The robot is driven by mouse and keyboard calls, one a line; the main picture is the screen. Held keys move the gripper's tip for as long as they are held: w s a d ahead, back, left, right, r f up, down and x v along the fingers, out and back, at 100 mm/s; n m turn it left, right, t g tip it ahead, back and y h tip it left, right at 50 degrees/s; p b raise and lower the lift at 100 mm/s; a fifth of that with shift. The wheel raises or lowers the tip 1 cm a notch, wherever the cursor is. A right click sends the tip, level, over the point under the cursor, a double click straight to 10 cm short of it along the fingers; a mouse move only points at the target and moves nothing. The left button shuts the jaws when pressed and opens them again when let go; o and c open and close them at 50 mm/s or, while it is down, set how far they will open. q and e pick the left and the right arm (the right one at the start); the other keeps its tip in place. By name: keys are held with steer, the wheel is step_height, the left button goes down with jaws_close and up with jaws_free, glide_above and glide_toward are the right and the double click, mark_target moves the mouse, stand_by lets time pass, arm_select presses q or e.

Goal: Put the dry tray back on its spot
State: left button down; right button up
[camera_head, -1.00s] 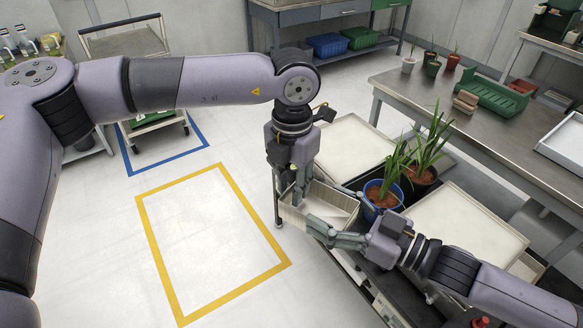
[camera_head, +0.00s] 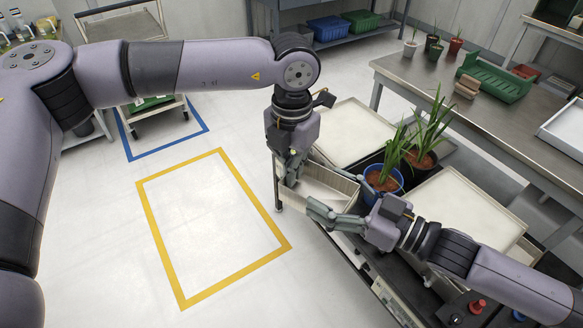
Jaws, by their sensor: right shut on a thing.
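A small cream open-topped tray (camera_head: 330,181) is held at the near left edge of the cart, in front of the blue pot. My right gripper (camera_head: 326,213) is shut on the tray's near wall, its fingers reaching in from the right. My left gripper (camera_head: 290,172) points down at the tray's left end, with its fingers at the wall there. Whether it grips the wall is unclear. The tray's underside is hidden, so I cannot tell whether it rests on anything.
The cart carries two pale flat panels (camera_head: 468,208) and, between them, a blue pot (camera_head: 383,184) and a dark pot with tall plants. A steel bench (camera_head: 420,78) with small pots and a green crate (camera_head: 494,79) stands behind. Yellow-outlined floor (camera_head: 210,225) is clear.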

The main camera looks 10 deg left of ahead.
steer(key=o, duration=1.5)
steer(key=shift+c, duration=0.2)
